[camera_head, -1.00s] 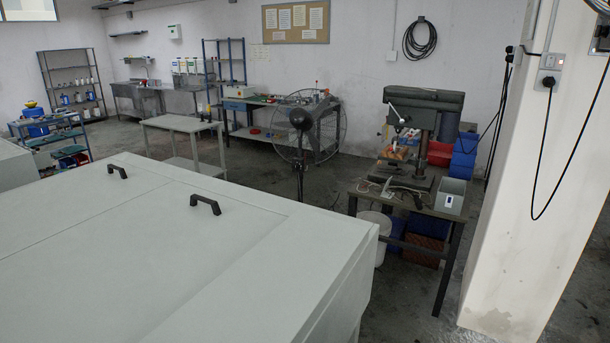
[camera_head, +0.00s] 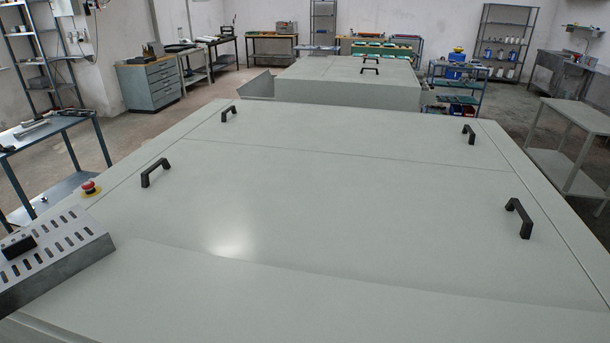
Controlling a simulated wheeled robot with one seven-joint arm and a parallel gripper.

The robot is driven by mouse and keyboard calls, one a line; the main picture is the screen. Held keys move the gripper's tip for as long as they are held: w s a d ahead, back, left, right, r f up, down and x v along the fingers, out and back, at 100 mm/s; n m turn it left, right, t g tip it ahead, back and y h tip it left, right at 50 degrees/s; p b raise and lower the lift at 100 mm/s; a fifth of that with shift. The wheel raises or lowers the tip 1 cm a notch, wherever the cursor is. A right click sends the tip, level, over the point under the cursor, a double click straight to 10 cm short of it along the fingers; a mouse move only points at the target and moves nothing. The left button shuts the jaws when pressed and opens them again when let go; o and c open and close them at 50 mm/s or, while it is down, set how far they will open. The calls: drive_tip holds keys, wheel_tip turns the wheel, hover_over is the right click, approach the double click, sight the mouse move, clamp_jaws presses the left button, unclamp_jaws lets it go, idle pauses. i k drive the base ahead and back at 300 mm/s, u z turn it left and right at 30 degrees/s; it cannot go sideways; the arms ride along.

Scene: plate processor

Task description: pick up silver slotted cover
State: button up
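The silver slotted cover (camera_head: 72,262) is at the lower left of the head camera view, with rows of dark slots. A black handle (camera_head: 18,246) sits on it near the left picture edge. It lies at the near left side of the big grey machine, and its left part is cut off by the picture edge. My gripper is not in view.
The grey machine top (camera_head: 300,210) fills the middle, with several black handles standing up from it. A red emergency button (camera_head: 90,187) is just behind the cover. A blue-grey table (camera_head: 50,135) stands at the left, with floor between it and the machine.

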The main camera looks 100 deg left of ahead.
sight(36, 259)
drive_tip(key=u, duration=5.55)
drive_tip(key=i, duration=0.75)
